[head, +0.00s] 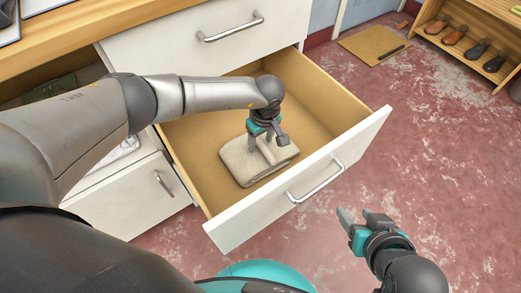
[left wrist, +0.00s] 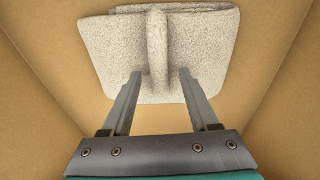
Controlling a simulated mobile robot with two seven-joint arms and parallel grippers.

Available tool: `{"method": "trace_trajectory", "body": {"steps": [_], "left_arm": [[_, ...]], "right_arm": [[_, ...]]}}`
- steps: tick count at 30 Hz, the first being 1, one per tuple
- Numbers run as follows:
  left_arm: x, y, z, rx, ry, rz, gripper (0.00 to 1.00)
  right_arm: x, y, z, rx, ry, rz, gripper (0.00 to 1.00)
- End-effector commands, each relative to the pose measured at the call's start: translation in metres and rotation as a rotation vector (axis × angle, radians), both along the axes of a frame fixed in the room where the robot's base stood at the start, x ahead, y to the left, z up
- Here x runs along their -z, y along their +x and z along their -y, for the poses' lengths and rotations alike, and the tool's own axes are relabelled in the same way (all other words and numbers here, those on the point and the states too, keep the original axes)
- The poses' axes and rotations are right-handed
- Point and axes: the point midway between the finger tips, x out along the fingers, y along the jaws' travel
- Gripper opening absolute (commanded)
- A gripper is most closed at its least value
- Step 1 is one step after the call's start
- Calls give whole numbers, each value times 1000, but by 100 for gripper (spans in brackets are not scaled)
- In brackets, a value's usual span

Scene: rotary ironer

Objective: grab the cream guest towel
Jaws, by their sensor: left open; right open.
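The cream guest towel (head: 243,166) lies folded on the floor of the open drawer (head: 193,138). In the left wrist view the towel (left wrist: 105,50) has a raised fold (left wrist: 157,40) running up its middle. My left gripper (head: 268,146) is over the towel inside the drawer, fingers pointing down. In the left wrist view its open fingers (left wrist: 160,72) are on either side of the fold's near end, with a gap on each side. My right gripper (head: 357,217) is open and empty, outside the drawer in front of its handle.
The drawer's white front with a metal handle (head: 316,182) stands between my two grippers. A closed drawer front (head: 185,38) is above, under a wooden counter (head: 125,22). A shoe rack (head: 480,35) and a mat (head: 373,45) are at the far right. The red floor between is clear.

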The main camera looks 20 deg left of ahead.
Motion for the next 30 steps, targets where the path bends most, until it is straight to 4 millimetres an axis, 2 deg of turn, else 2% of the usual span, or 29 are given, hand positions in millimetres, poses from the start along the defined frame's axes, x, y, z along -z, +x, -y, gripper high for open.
{"method": "trace_trajectory", "body": {"steps": [5, 21, 30], "left_arm": [[0, 0, 0, 0, 0, 0, 60], [0, 0, 0, 0, 0, 0, 0], [0, 0, 0, 0, 0, 0, 0]], "right_arm": [[0, 0, 0, 0, 0, -1, 55], [0, 0, 0, -1, 1, -1, 55], [0, 0, 0, 0, 0, -2, 55]]}}
